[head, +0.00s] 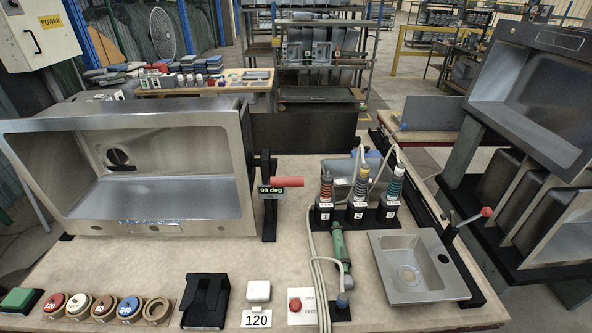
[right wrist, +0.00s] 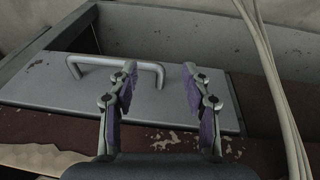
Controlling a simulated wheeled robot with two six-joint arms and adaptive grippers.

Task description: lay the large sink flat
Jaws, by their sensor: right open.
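The large sink (head: 72,125), a grey metal basin, stands on its side at the left of the bench in the head view. Its open side faces me and its drain hole shows on the inner back wall. It sits against a black pivot stand with a red handle (head: 288,182) and a "90 deg" label (head: 271,191). Neither gripper shows in the head view. In the right wrist view my right gripper (right wrist: 158,68) is open and empty, its fingers over a grey panel (right wrist: 60,88) with a bar handle (right wrist: 100,62). The large sink is not recognisable there.
A small sink (head: 448,282) lies flat in a black frame at the right, beside a red-knobbed lever (head: 486,212). Several grinding tools stand in numbered holders (head: 356,212) mid-bench. Discs (head: 103,307), a black holder (head: 205,300) and a button box (head: 302,306) line the front edge.

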